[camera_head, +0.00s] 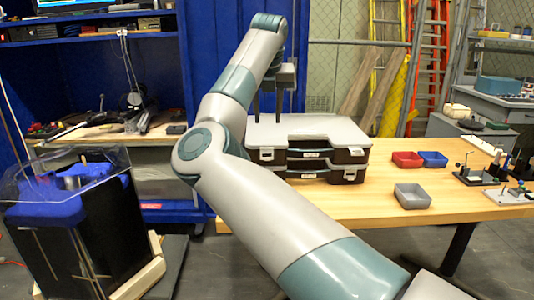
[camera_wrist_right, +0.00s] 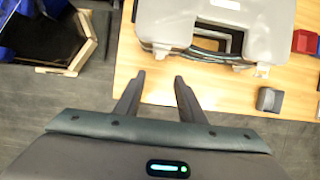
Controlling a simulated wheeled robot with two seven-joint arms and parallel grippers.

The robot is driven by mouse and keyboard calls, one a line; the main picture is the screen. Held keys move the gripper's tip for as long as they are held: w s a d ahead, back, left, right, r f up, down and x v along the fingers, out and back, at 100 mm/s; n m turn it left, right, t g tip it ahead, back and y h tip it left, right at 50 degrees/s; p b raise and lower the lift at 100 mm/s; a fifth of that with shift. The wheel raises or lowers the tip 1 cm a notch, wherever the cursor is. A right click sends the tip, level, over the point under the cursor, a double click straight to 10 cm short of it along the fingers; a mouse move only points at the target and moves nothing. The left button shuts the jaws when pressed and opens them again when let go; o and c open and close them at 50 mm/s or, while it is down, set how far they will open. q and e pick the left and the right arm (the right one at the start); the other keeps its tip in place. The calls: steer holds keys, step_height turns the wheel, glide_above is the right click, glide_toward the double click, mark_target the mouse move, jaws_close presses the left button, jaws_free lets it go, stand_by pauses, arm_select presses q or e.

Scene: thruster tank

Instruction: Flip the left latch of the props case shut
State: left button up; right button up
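The grey props case (camera_head: 310,128) lies flat on the wooden table, with dark layers and handles at its front. Its left latch (camera_head: 267,154) is a pale tab at the front left; it also shows in the right wrist view (camera_wrist_right: 160,50). Whether it is flipped shut is too small to tell. The right latch (camera_head: 357,151) is at the front right. My right gripper (camera_head: 268,117) points down near the case's left part. In the right wrist view its fingers (camera_wrist_right: 159,77) are apart and empty, short of the left latch. My left gripper is out of view.
Red (camera_head: 407,159), blue (camera_head: 433,158) and grey (camera_head: 412,195) bins stand right of the case on the table (camera_head: 380,203). Small fixtures (camera_head: 483,170) stand farther right. A black box with a blue top (camera_head: 90,235) stands at left. My right arm crosses before the case.

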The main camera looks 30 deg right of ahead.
mark_target(267, 158)
steer(key=x, duration=1.6)
steer(key=shift+d+f, duration=0.1)
steer(key=shift+d, duration=0.05)
jaws_close()
